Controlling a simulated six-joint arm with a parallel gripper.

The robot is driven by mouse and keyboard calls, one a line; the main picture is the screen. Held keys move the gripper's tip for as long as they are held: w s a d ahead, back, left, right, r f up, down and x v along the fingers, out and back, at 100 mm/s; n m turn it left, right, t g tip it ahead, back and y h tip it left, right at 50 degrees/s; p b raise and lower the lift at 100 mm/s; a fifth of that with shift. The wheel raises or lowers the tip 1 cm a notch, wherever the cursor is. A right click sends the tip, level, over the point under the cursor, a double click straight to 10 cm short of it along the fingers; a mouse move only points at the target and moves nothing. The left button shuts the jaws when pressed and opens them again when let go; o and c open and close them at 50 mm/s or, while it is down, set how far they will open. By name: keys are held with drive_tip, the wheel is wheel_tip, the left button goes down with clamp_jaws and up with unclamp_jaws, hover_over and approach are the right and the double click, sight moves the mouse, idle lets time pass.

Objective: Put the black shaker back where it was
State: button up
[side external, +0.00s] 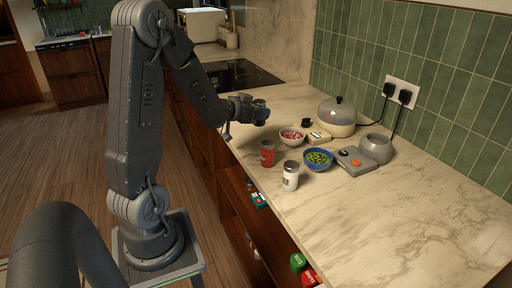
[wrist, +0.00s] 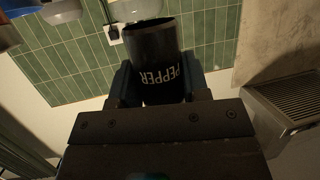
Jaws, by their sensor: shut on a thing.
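The black shaker (wrist: 153,45), marked PEPPER, is held between the fingers of my gripper (wrist: 157,80) in the wrist view. The lettering appears upside down there, and the fingers press on both sides of the shaker. In the side external view my gripper (side external: 256,110) is in the air above the counter, between the hob and the red-and-white bowl. The shaker is hard to make out against the gripper in that view. A white shaker with a dark top (side external: 290,176) and a red jar (side external: 267,153) stand near the counter's front edge.
A blue bowl of green pieces (side external: 317,160), a bowl of red and white pieces (side external: 292,135), a grey device (side external: 353,161), a grey pot (side external: 376,148) and a domed cooker (side external: 338,118) crowd the counter. The right foreground counter is clear. An open drawer holds cans (side external: 298,261).

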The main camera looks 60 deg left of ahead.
drive_tip(key=shift+s+a+f, duration=0.2)
drive_tip(key=shift+s+f, duration=0.15)
wheel_tip(320, 180, down, 8)
drive_tip(key=shift+r, duration=0.15)
drive_tip(key=o, duration=1)
drive_tip(key=shift+c, duration=0.2)
drive_tip(key=shift+s, duration=0.1)
